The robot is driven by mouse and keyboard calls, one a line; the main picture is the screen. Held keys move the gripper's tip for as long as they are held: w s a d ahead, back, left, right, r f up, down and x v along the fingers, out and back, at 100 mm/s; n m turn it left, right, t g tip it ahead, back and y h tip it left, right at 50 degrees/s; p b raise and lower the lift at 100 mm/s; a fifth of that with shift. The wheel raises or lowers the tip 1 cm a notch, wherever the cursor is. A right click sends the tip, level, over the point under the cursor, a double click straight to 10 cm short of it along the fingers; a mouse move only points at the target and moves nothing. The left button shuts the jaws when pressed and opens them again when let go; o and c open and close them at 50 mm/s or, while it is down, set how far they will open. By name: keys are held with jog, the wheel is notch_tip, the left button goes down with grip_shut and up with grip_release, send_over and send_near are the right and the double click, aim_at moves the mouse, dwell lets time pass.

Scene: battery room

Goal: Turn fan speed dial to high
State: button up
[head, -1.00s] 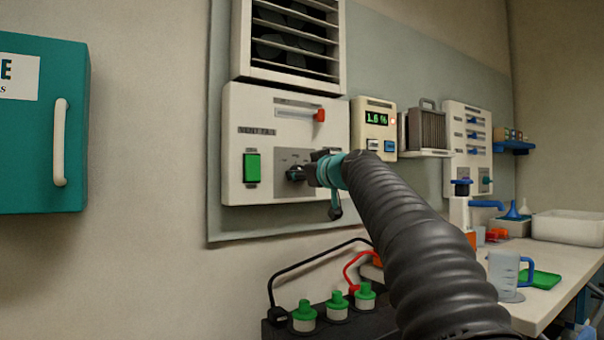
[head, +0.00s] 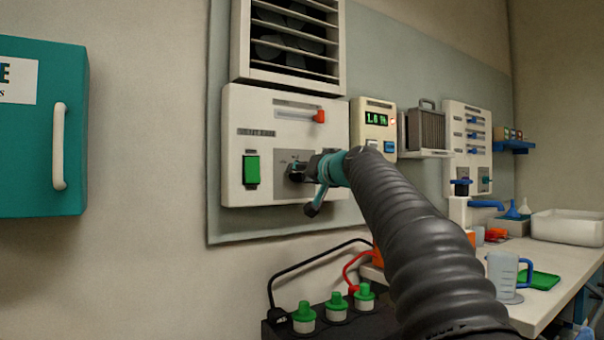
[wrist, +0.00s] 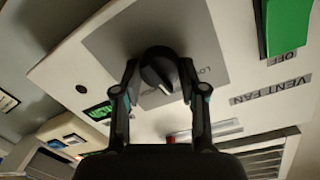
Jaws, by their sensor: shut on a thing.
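The fan speed dial (head: 296,171) is a dark round knob on a grey plate of the white vent fan panel (head: 235,110). In the wrist view the dial (wrist: 157,70) shows a white pointer mark slanting toward the bottom of the picture. A "LOW" label is printed to its right; no "high" label is readable. My gripper (head: 309,172) is at the dial, and in the wrist view its two fingers (wrist: 159,76) sit on either side of the knob, shut on it. In the head view my gripper partly hides the dial's plate.
A green switch (head: 251,169) is left of the dial, and a red-tipped slider (head: 319,116) is above. A vent grille (head: 290,45) tops the panel. A digital display box (head: 375,130) is to the right. Green-capped battery posts (head: 304,318) stand below.

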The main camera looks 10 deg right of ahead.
jog(key=m, duration=0.5)
jog(key=shift+d, duration=0.1)
jog(key=m, duration=0.5)
jog(key=shift+g+y, duration=0.3)
jog(key=shift+y, duration=0.1)
jog(key=shift+m, duration=0.4)
jog(key=o, duration=1.1)
jog(key=shift+o, duration=0.2)
jog(key=v, duration=1.2)
